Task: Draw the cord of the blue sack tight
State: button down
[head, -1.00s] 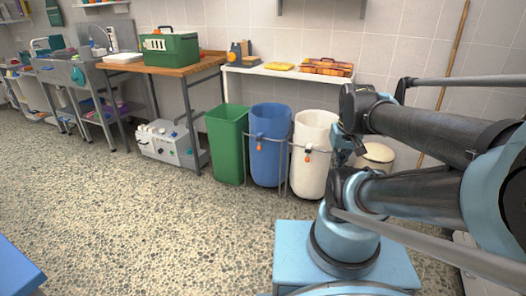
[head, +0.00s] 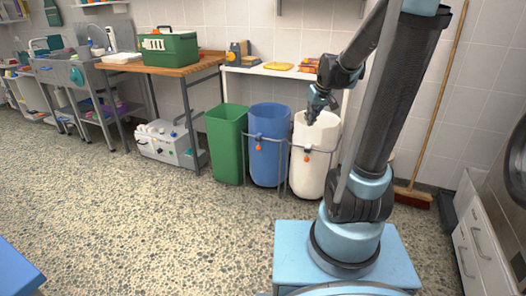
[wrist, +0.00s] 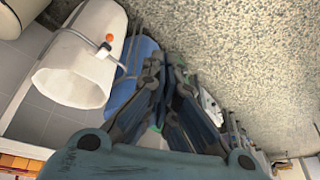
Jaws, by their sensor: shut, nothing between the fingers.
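The blue sack (head: 270,165) stands open-topped in a metal rack, between a green bin and a white sack. My gripper (head: 311,120) is shut and empty, pointing down at the white sack's rim in the head view, right of the blue sack. In the wrist view my gripper's fingers (wrist: 167,62) are together and cover part of the blue sack (wrist: 143,50); the blue sack's bead is not clearly seen there.
The white sack (head: 312,165) has its own orange bead, also seen in the wrist view (wrist: 109,38). The green bin (head: 228,150) stands left. A white shelf (head: 262,72) with boxes is behind the sacks. Pebbled floor in front is clear.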

jog(key=w+a+f+n+y, duration=0.1)
jog(key=w+a+f, duration=0.25)
jog(key=w, duration=0.35)
jog(key=w+a+f+n+t, duration=0.15)
jog(key=w+f, duration=0.25)
jog(key=w, duration=0.4)
jog(key=w+a+f+y, duration=0.1)
jog(key=w+a+f, duration=0.2)
jog(key=w, duration=0.4)
jog(key=w+a+f, duration=0.4)
jog(key=w+f, duration=0.2)
jog(key=f, duration=0.3)
jog(key=w+a+f+n, duration=0.1)
jog(key=w+a+f, duration=0.4)
jog(key=f, duration=0.5)
jog(key=w+a+f+n+y, duration=0.1)
jog(key=w+a+f, duration=0.4)
jog(key=f, duration=0.5)
jog(key=shift+w+a, duration=0.2)
jog(key=shift+w, duration=0.85)
jog(key=shift+t, duration=0.25)
notch_tip(320, 180, down, 10)
jog(key=shift+r, duration=0.15)
